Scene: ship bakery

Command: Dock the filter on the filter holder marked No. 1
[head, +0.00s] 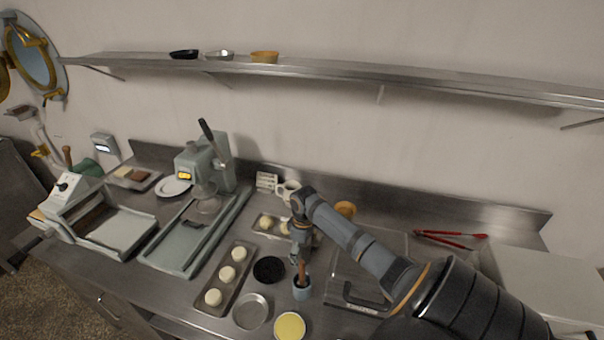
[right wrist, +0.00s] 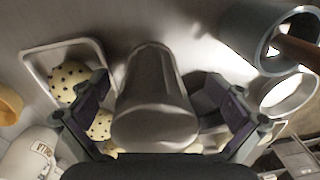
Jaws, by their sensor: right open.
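My right gripper (head: 302,252) is over the middle of the counter, pointing down, next to the tray of pastries. In the right wrist view its jaws (right wrist: 155,115) are open on both sides of a grey tapered metal cylinder (right wrist: 152,85). The cylinder stands between the fingers, with a gap visible on each side. It may be the filter, but no marking on it can be read. In the head view my arm hides it. I cannot make out a holder marked No. 1 in either view. My left gripper is not in view.
A blue-grey cup (head: 302,290) with a brown handle stands close by the gripper. A pastry tray (right wrist: 37,72) lies beside the jaws. White mugs (head: 287,188) stand behind; a press (head: 200,165) is left. Red tongs (head: 450,238) lie at right.

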